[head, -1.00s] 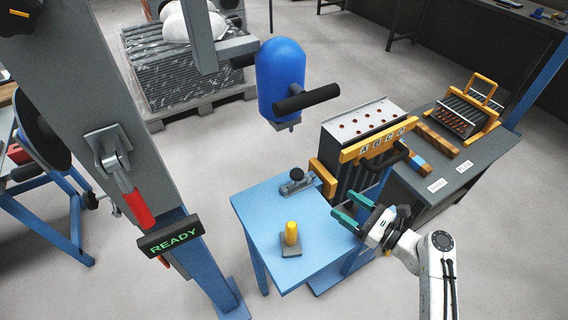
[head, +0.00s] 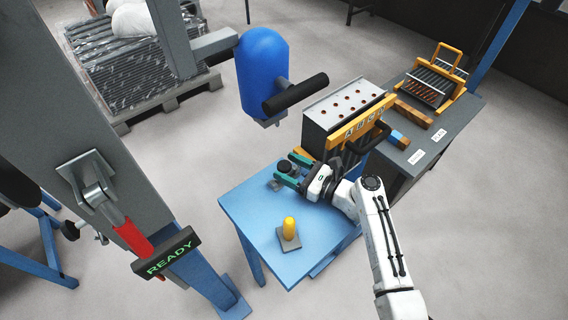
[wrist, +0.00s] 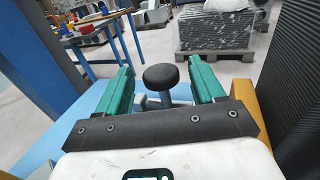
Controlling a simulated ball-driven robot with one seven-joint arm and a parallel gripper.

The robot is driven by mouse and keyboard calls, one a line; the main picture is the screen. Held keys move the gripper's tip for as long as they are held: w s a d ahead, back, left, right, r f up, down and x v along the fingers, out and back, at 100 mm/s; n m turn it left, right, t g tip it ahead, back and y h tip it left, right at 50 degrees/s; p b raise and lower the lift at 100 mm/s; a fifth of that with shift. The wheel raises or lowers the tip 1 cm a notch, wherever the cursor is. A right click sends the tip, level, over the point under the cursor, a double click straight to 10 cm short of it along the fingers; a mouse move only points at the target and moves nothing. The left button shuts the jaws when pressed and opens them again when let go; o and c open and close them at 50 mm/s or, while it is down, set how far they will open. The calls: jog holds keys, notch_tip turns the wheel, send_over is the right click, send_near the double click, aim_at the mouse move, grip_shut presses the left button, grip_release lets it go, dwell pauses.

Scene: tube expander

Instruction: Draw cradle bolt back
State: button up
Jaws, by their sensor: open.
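The cradle bolt shows as a round black knob (wrist: 160,77) on a grey metal mount (wrist: 168,100) in the wrist view. In the head view the knob (head: 284,168) is at the back of the blue table, partly hidden by my gripper. My gripper (head: 288,167) is open, with its green fingers on either side of the knob. In the wrist view the knob lies between the two fingers (wrist: 165,85), with a gap to each. I cannot tell how far the bolt is drawn.
The cradle (head: 347,100) with its finned block stands right behind my gripper. A blue tool with a black handle (head: 264,72) hangs above. A READY sign (head: 167,252) is at left.

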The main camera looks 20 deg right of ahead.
jog(key=shift+x, duration=1.05)
